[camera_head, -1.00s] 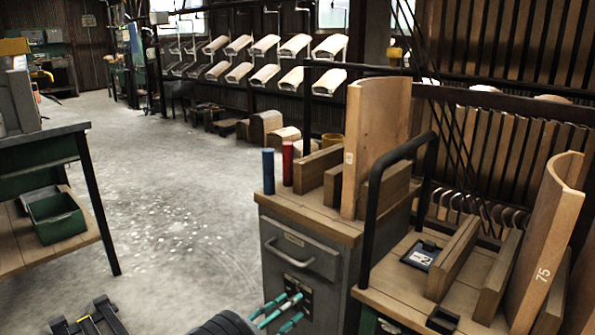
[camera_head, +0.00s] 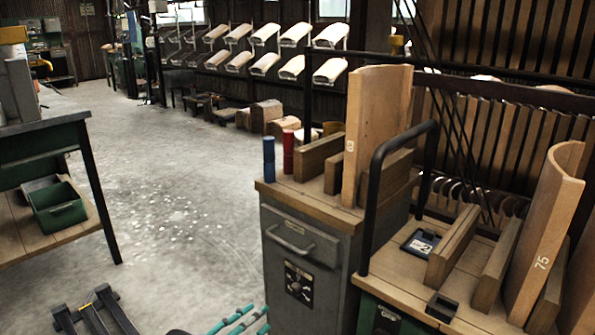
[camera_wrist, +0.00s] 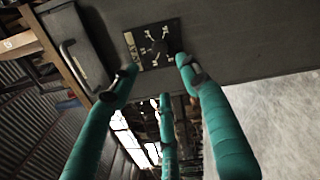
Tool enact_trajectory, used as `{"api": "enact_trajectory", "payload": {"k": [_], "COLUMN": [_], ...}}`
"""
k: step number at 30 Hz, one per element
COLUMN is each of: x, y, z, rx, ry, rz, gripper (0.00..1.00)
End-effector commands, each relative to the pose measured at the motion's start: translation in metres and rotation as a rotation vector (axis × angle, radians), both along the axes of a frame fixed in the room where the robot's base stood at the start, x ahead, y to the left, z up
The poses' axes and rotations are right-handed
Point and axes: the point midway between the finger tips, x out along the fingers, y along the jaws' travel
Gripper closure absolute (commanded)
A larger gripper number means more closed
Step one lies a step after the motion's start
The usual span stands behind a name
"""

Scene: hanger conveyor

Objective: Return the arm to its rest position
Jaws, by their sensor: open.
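My gripper (camera_head: 238,320) shows at the bottom edge of the head view as teal fingers, low and in front of the grey cabinet (camera_head: 345,262). In the wrist view my gripper (camera_wrist: 158,75) has three teal fingers spread apart, with nothing held between them. The cabinet's black dial panel (camera_head: 298,282) is in full view, and it also shows beyond the fingertips in the wrist view (camera_wrist: 152,45). The fingers look apart from the panel, but the exact gap cannot be told. Most of my arm is out of view.
The cabinet's handle (camera_head: 288,243) sticks out above the panel. A blue cylinder (camera_head: 269,160) and a red cylinder (camera_head: 288,152) stand on top, beside wooden blocks. A green bin (camera_head: 57,208) sits on the left bench's shelf. Open concrete floor (camera_head: 180,200) lies between.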

Motion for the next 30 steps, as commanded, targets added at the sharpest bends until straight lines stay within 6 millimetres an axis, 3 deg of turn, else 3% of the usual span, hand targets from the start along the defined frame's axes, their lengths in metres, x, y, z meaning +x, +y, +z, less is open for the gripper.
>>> {"api": "enact_trajectory", "payload": {"k": [1,15,30], "x": [0.013,0.086,0.084], "y": [-0.020,-0.082,-0.081], "z": [0.000,0.001,0.000], "rx": [-0.002,-0.016,-0.540], "ry": [0.001,0.014,0.478], "rz": [-0.026,-0.018,-0.018], "gripper": [0.54,0.54,0.54]}}
